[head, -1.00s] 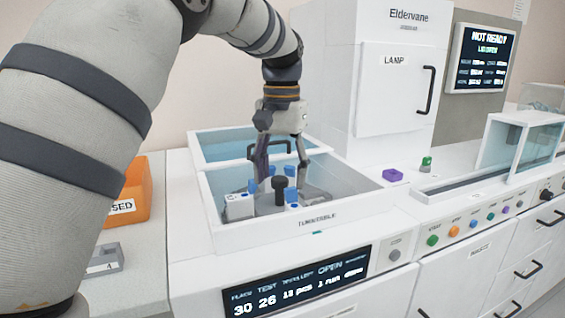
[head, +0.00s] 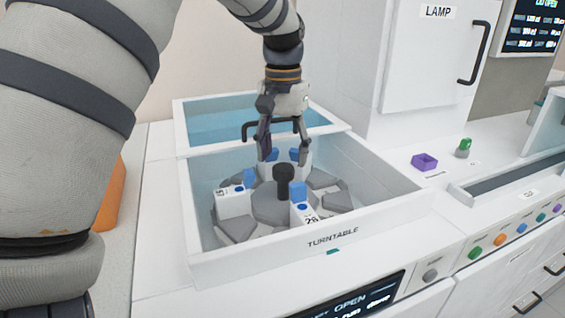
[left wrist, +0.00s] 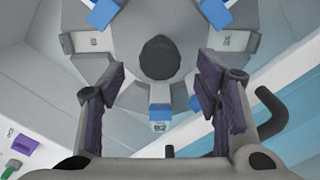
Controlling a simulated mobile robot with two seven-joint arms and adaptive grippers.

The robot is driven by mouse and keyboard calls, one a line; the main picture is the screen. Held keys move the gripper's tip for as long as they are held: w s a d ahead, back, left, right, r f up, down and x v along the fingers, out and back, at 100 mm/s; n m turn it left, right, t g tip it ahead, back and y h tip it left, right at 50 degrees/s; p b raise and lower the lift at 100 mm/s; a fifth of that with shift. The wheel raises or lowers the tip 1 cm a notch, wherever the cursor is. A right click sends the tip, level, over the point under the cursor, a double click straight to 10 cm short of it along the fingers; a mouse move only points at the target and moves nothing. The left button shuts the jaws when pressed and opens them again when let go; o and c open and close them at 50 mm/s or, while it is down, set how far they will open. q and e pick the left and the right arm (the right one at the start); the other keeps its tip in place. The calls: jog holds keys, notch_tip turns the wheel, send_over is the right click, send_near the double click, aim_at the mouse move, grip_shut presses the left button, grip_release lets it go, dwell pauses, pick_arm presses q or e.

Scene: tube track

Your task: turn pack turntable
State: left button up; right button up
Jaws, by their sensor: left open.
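The turntable (head: 271,207) sits in a white open-topped well labelled TURNTABLE. It has a dark upright knob (head: 283,178) at its centre and grey wedge-shaped pads. My left gripper (head: 284,157) is open and points down over the far side of the knob. In the left wrist view the knob (left wrist: 160,57) shows beyond and between the spread fingers, with nothing held. A blue-topped pack (left wrist: 160,117) lies between the fingers in that view. My right gripper is out of view.
A bluish clear cover (head: 225,125) with a black handle (head: 250,128) lies behind the well. The white LAMP cabinet (head: 435,60) stands at the right. The well walls surround the turntable.

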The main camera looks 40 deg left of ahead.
aim_at(283, 167)
pick_arm(q)
notch_tip(283, 167, down, 3)
jog(key=shift+f, duration=0.2)
jog(key=shift+c, duration=0.4)
